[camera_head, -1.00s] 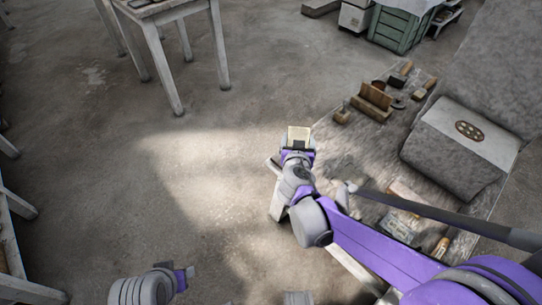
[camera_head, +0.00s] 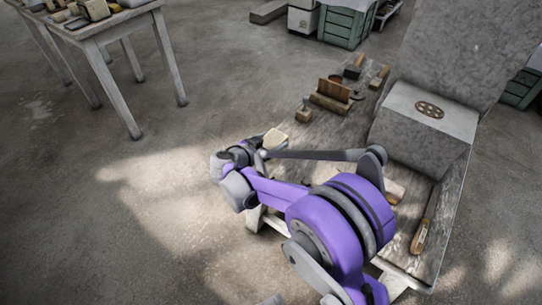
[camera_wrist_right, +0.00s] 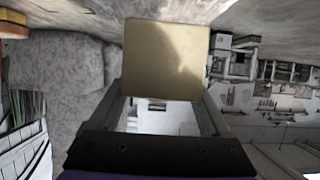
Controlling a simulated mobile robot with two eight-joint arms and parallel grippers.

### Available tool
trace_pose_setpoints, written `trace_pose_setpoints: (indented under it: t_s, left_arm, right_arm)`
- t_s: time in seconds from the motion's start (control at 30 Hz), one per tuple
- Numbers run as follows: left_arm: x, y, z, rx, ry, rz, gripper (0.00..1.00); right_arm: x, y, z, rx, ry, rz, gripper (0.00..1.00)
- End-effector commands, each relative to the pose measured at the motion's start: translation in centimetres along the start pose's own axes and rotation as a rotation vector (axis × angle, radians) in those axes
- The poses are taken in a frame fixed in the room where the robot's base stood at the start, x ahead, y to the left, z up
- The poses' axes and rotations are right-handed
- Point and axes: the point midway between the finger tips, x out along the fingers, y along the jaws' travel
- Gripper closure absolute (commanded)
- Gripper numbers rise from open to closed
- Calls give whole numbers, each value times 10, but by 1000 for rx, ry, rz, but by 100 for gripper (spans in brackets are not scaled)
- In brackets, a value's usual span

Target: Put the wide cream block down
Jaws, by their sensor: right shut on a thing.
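The wide cream block (camera_head: 275,139) is held at the tip of my right gripper (camera_head: 264,150), by the left edge of the workbench (camera_head: 335,130) in the head view. The head view does not show clearly whether it touches the bench or hangs above it. In the right wrist view, the cream block (camera_wrist_right: 166,60) shows a flat, squarish face between the fingers of my right gripper (camera_wrist_right: 165,98), which are shut on it. My forearm hides part of the bench behind it. My left gripper is not in view.
A small wooden block (camera_head: 303,114) and a larger brown wooden piece (camera_head: 331,97) stand on the bench just beyond the cream block. A big grey block (camera_head: 425,125) with a round perforated disc fills the right side. A wood-handled tool (camera_head: 420,235) lies near the front.

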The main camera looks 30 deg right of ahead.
Motion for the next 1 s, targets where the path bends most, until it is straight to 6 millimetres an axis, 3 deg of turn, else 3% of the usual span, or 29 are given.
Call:
trace_pose_setpoints:
  t_s: [0.5,0.87,0.9,1.0]
  left_arm:
    - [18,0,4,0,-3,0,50]
    - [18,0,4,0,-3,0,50]
    - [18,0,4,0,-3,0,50]
    - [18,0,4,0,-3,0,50]
  right_arm:
    - [20,0,48,-2,2,-2,100]
    - [21,0,50,-2,2,-2,100]
    - [21,0,51,-1,0,-2,14]
    - [21,0,51,-1,0,-2,0]
